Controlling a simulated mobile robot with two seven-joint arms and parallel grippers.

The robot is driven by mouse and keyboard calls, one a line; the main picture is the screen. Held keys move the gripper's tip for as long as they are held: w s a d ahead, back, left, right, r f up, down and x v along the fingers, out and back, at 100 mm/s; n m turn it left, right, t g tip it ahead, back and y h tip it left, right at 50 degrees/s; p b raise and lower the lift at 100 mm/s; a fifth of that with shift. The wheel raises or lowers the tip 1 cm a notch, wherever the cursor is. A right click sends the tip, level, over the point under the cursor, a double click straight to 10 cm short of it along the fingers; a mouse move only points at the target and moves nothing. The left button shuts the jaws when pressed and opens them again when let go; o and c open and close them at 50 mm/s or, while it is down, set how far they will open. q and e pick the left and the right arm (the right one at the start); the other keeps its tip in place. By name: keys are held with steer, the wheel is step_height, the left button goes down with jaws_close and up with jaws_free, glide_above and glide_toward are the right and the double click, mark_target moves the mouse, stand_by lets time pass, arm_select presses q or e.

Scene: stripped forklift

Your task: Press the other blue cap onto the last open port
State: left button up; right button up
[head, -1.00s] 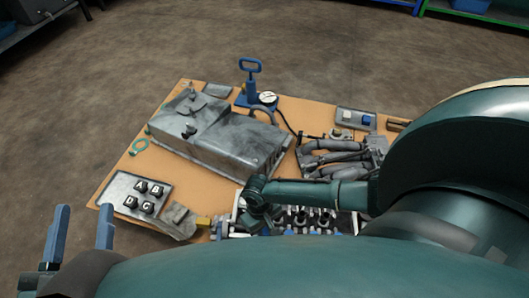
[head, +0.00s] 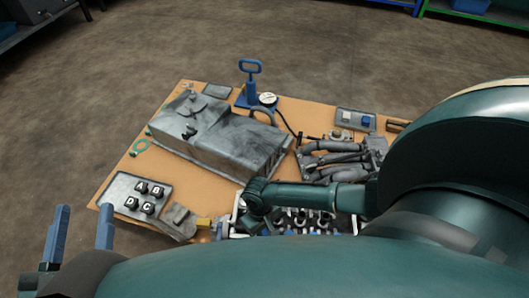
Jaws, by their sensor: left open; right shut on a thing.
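My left gripper (head: 83,233) is open and empty, with two blue fingers apart at the lower left, beyond the table's edge. My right gripper (head: 248,222) is over the left part of a block with several dark and pale round fittings (head: 302,220) at the table's near edge. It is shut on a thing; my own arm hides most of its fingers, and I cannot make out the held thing. Which port is open, and whether the cap touches it, cannot be told. The lower part of the block is hidden behind my arm.
A large grey casing (head: 215,140) fills the table's (head: 118,172) middle. A tray with lettered black pieces (head: 164,183) lies at left. A blue hand pump (head: 250,85) stands at the back. Grey pipes (head: 340,158) and a small parts tray (head: 355,126) lie at right.

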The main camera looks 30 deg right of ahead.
arm_select(q)
steer(key=shift+r+p, duration=0.25)
steer(key=shift+p, duration=0.05)
arm_select(e)
steer(key=shift+f, duration=0.15)
stand_by(0.6)
steer(key=o, duration=1)
steer(key=shift+o, duration=0.2)
steer(key=shift+w+r+p, duration=0.1)
steer(key=shift+r+p, duration=0.4)
steer(key=shift+r, duration=0.2)
steer(key=r+p, duration=0.1)
steer(key=r, duration=0.2)
steer(key=r+p, duration=0.1)
steer(key=shift+w+r+p, duration=0.3)
steer(key=shift+w, duration=0.05)
arm_select(q)
steer(key=shift+a+f+g+y+p, duration=0.45)
steer(key=shift+f+y+p, duration=0.1)
steer(key=shift+f+y, duration=0.15)
steer(key=shift+a+f+g+y+p, duration=0.45)
steer(key=shift+f+g+y+p, duration=0.1)
steer(key=shift+f, duration=0.15)
steer(key=shift+a+f+g+y+p, duration=0.4)
steer(key=shift+a+f+y+p, duration=0.1)
steer(key=shift+f+y, duration=0.2)
arm_select(e)
step_height(320, 180, up, 7)
steer(key=w, duration=0.1)
